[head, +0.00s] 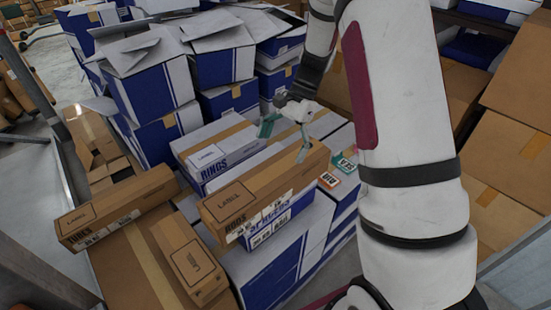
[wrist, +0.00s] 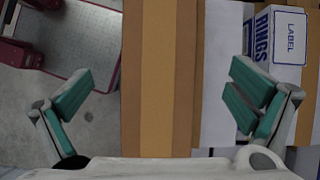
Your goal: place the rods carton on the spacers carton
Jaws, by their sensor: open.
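The rods carton (head: 262,190), a long brown box with a label and tape strip, lies on top of the blue-and-white spacers carton (head: 283,220). Its print is partly legible. My gripper (head: 285,138) is open above the far part of the brown carton. In the wrist view the brown carton (wrist: 160,75) runs between the two spread green fingers of my gripper (wrist: 162,85), with gaps on both sides. The spacers carton's top is mostly hidden beneath the brown one.
A blue-and-white rings carton (head: 215,150) stands close behind; it also shows in the wrist view (wrist: 288,40). Another long brown carton (head: 115,207) and a smaller one (head: 190,262) lie at left. Open blue-and-white boxes (head: 150,85) are stacked behind.

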